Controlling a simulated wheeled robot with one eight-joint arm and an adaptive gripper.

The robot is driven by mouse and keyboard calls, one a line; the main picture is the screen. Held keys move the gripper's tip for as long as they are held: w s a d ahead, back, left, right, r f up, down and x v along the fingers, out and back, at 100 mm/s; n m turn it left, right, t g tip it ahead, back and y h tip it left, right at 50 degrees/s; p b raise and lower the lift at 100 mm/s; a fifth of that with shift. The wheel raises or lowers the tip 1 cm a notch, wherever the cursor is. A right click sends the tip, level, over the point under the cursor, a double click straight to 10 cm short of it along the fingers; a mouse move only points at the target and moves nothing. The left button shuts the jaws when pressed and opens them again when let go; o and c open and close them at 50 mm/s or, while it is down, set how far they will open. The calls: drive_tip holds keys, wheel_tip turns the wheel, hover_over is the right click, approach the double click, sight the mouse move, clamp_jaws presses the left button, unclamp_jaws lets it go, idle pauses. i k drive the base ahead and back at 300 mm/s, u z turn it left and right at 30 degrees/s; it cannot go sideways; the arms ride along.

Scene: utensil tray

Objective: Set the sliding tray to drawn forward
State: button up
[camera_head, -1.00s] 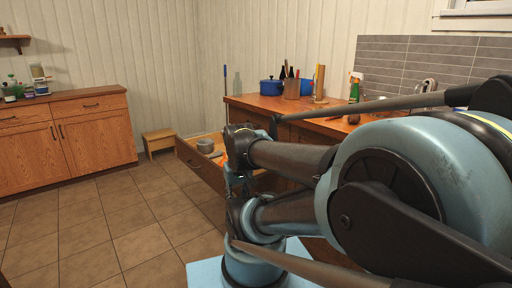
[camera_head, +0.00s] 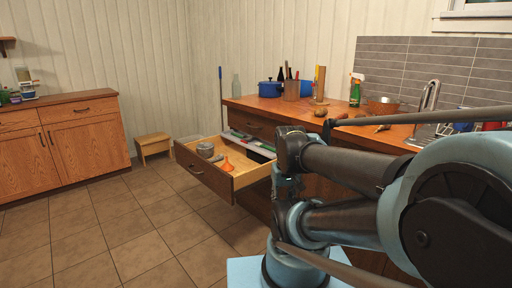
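An open wooden drawer (camera_head: 215,189) stands out from the counter front. At its back, near the counter, a pale narrow tray (camera_head: 254,148) with dark and green items in it lies across the drawer; I take this to be the sliding tray. Its right end is close to my arm in the picture, and I cannot tell whether they touch. In the drawer's front part lie a grey round container (camera_head: 205,149) and an orange funnel (camera_head: 228,166). My arm fills the right side of the view. My gripper's fingers cannot be made out.
A small wooden stool (camera_head: 153,145) stands by the wall. The tiled floor (camera_head: 130,220) left of the drawer is clear.

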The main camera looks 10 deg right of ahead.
sight(253, 141)
drive_tip(key=k, duration=0.65)
drive_tip(key=z, duration=0.5)
drive_tip(key=i, duration=1.45)
drive_tip(key=u, duration=0.65)
drive_tip(key=i, duration=0.35)
drive_tip(key=u, duration=0.25)
